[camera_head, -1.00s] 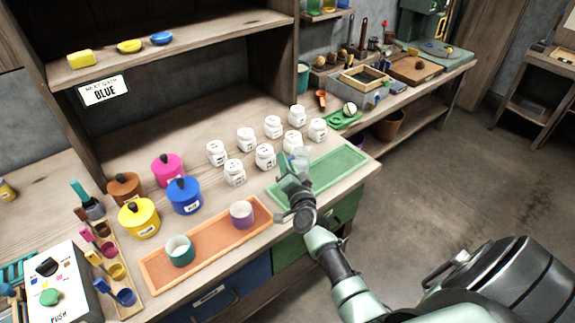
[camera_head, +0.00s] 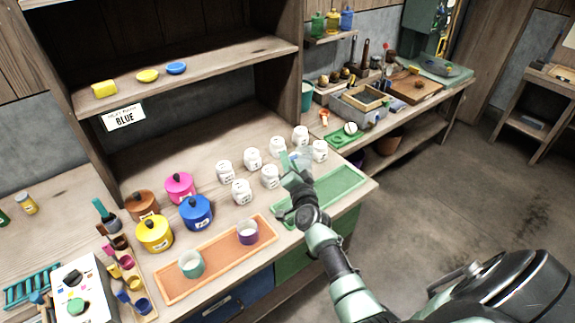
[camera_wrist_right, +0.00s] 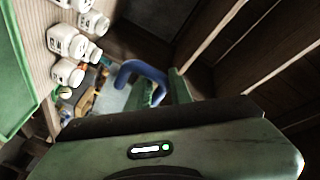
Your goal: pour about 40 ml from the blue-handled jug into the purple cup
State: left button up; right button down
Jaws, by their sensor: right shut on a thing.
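The purple cup (camera_head: 248,232) stands upright at the right end of the orange tray (camera_head: 215,262). My right gripper (camera_head: 291,178) is above the green tray (camera_head: 335,185), right of and behind the purple cup. It is shut on the blue-handled jug (camera_head: 301,157), whose clear body shows only faintly in the head view. In the right wrist view the blue handle (camera_wrist_right: 146,70) shows at the jaws. The jug's fill level and exact tilt cannot be told. My left gripper is not in view.
A teal cup (camera_head: 191,264) stands at the orange tray's left end. Several white jars (camera_head: 270,176) stand close behind and left of my right gripper. Coloured lidded pots, such as the blue one (camera_head: 196,213), stand behind the orange tray. A shelf (camera_head: 200,72) overhangs the back.

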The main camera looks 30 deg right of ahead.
jog(key=s+a+f+n+y+b, duration=0.25)
jog(key=s+a+b, duration=0.35)
jog(key=s+a, duration=0.5)
jog(key=s+a+f+n+y+b, duration=0.1)
jog(key=s+a+y+b, duration=0.4)
jog(key=s+a, duration=0.65)
jog(key=w+a+f+n+y+b, duration=0.1)
jog(key=w+f+y+b, duration=0.1)
jog(key=w+f+b, duration=0.1)
jog(key=w+a+f+n+g+y+b, duration=0.1)
jog(key=w+a+f+n+y+b, duration=0.1)
jog(key=f+b, duration=0.3)
jog(key=w+a+f+n+y+b, duration=0.1)
jog(key=w+f+n+y+b, duration=0.1)
jog(key=w+f+b, duration=0.2)
jog(key=shift+a+f+n, duration=0.1)
jog(key=shift+a+n, duration=0.15)
jog(key=shift+a, duration=0.05)
jog(key=shift+w+d+f, duration=0.2)
jog(key=shift+w+f, duration=0.1)
jog(key=shift+w, duration=0.25)
